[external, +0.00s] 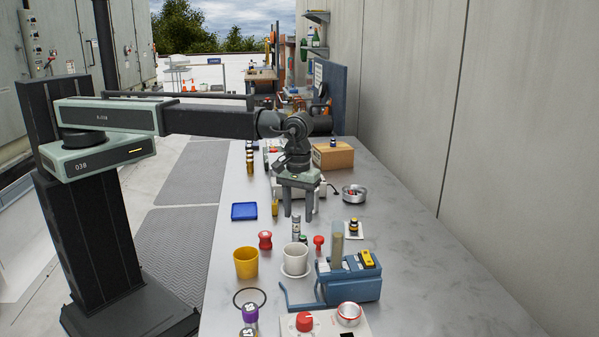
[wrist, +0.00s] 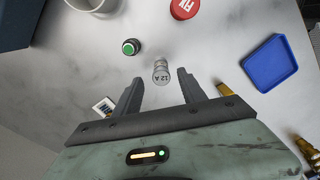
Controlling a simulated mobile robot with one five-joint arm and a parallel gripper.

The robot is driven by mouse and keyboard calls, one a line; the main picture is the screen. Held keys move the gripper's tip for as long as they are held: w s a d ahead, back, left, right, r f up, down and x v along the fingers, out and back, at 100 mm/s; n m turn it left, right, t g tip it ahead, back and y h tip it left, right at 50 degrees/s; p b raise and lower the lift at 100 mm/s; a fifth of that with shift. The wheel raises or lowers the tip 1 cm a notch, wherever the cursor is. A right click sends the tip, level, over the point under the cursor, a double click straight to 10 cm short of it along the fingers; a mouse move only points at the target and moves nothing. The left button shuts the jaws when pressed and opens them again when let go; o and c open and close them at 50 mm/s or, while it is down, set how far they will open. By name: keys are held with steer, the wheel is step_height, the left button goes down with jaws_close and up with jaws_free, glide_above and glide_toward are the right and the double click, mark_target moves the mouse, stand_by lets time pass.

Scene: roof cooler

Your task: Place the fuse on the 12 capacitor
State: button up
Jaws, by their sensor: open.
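A small grey cylinder marked 12 A, which looks like the fuse (external: 296,226), stands upright on the table just below my gripper (external: 298,214). In the wrist view the fuse (wrist: 161,72) lies ahead of the gap between the fingertips. My gripper (wrist: 160,83) is open and empty, with a finger to either side of the fuse's line and no visible contact. A purple-topped cylinder (external: 250,311), perhaps a capacitor, stands at the front left of the table.
A green-topped part (wrist: 131,47) stands close to the fuse. Near it are a red spool (external: 265,240), a red knob (external: 318,242), a white cup (external: 295,257) and a yellow cup (external: 246,262). A blue tray (external: 244,211) lies left; a blue fixture (external: 352,286) stands front right.

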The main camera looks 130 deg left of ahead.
mark_target(297, 214)
steer(key=f+b, duration=0.4)
steer(key=f, duration=0.1)
steer(key=shift+s+d, duration=0.15)
steer(key=shift+d, duration=0.1)
steer(key=shift+r, duration=0.2)
jaws_close()
steer(key=shift+r+p, duration=0.55)
steer(key=shift+p, duration=0.05)
step_height(297, 214, up, 3)
steer(key=p, duration=0.3)
steer(key=shift+r, duration=0.1)
steer(key=s+d, duration=0.1)
steer(key=s, duration=0.4)
steer(key=s+d, duration=0.2)
steer(key=s, duration=0.3)
steer(key=s+d+p, duration=0.1)
steer(key=s+d, duration=0.1)
steer(key=s, duration=0.3)
steer(key=shift+s+r, duration=0.1)
steer(key=shift+r, duration=0.25)
